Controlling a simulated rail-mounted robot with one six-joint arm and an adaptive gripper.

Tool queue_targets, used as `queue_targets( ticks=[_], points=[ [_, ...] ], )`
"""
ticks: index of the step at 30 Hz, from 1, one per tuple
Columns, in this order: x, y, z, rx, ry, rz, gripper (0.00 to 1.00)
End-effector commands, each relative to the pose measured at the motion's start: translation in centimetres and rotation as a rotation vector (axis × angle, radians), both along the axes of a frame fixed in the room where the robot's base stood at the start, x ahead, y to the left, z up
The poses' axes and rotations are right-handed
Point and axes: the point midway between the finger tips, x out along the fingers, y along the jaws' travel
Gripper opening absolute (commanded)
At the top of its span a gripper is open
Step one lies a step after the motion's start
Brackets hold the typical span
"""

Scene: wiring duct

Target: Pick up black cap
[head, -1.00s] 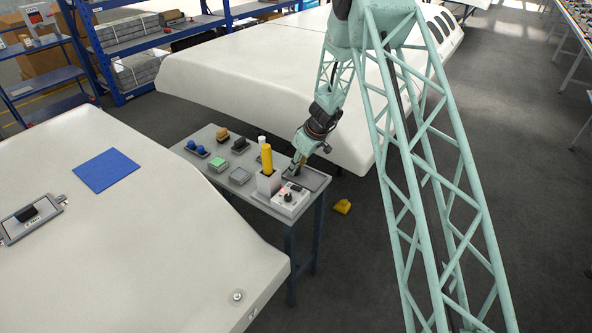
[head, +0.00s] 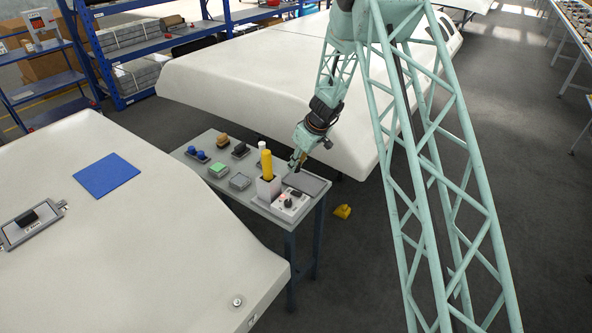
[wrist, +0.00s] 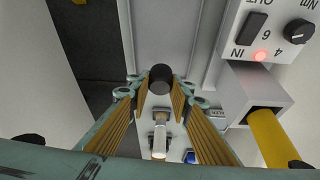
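The black cap (wrist: 160,76) is a small dark cylinder in the wrist view, between the tips of my gripper's two ribbed, yellow-padded fingers. My gripper (wrist: 160,88) is closed in on it, with a fingertip at each side. In the head view my gripper (head: 295,166) points down just above the grey tray (head: 308,183) at the right end of the small table. The cap is too small to make out clearly there.
A white holder (head: 268,188) with a yellow tool (head: 266,164) stands close to my gripper. A white control box (head: 290,204) with a knob is in front. Several small parts lie farther left on the table (head: 240,205). A yellow object (head: 342,212) lies on the floor.

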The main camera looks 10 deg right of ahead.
Motion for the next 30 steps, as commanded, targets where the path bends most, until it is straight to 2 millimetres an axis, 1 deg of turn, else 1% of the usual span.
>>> queue_targets(
  ticks=[1, 9, 18, 24, 30],
  points=[
    [0.0, 0.0, 0.9, -0.001, -0.002, 0.001, 0.15],
    [0.1, 0.0, 5.7, 0.000, -0.002, 0.001, 0.15],
    [0.0, 0.0, 10.5, -0.001, -0.002, 0.001, 0.15],
    [0.0, 0.0, 12.5, 0.000, 0.000, 0.001, 0.15],
    [0.0, 0.0, 13.4, 0.000, 0.000, 0.001, 0.15]
  ],
)
